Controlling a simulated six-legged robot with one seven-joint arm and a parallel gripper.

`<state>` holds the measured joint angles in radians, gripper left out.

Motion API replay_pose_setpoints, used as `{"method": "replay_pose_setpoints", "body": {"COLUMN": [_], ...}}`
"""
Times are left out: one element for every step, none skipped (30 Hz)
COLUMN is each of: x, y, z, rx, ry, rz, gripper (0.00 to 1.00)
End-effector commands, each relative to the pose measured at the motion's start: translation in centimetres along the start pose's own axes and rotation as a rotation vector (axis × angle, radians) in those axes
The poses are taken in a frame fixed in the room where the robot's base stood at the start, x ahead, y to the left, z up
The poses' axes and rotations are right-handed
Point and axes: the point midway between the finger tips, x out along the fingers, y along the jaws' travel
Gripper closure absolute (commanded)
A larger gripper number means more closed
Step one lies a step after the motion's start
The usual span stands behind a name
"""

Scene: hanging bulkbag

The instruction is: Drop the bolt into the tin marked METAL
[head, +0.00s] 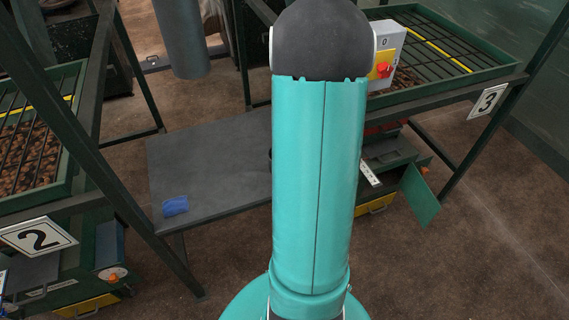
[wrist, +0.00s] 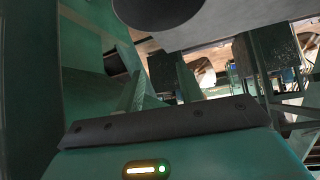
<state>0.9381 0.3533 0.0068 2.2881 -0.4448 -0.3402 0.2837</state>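I cannot make out the bolt or a tin marked METAL in either view. In the head view my teal arm stands upright across the middle and hides part of the grey table (head: 215,160) behind it. A small dark edge shows beside the arm at the table's right part; I cannot tell what it is.
A blue item (head: 175,206) lies at the table's front left. Green-framed trays stand at left, over sign 2 (head: 38,236), and right, over sign 3 (head: 487,101). A switch box (head: 386,56) has a red knob. A green flap (head: 420,196) juts out below.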

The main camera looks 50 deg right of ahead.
Motion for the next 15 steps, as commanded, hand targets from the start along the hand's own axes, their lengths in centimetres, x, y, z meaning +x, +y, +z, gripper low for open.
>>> {"method": "replay_pose_setpoints", "body": {"x": [-0.7,-1.2,-1.8,-2.3,-2.8,-3.5,-4.0,-4.5,-5.2,-5.7,-6.1,-6.8,-7.3,-7.7,-8.3], "y": [0.1,0.1,0.1,0.1,0.0,0.1,0.1,0.1,0.1,0.1,0.1,0.1,0.1,0.1,0.1], "z": [-0.1,-0.1,-0.1,-0.1,-0.1,-0.1,-0.1,-0.1,-0.1,-0.2,-0.1,-0.1,-0.1,-0.1,-0.1], "rx": [0.001,0.001,0.000,-0.001,0.000,-0.001,0.000,0.000,-0.001,0.000,-0.001,-0.001,-0.001,-0.001,-0.001], "ry": [0.002,0.003,0.003,0.005,0.005,0.005,0.004,0.004,0.004,0.005,0.005,0.004,0.005,0.004,0.005], "rz": [0.002,0.002,0.002,0.001,0.001,0.001,0.002,0.003,0.002,0.001,0.001,0.001,0.002,0.003,0.002], "gripper": [0.63,0.63,0.63,0.63,0.63,0.63,0.63,0.63,0.63,0.63,0.63,0.63,0.63,0.63,0.63]}}
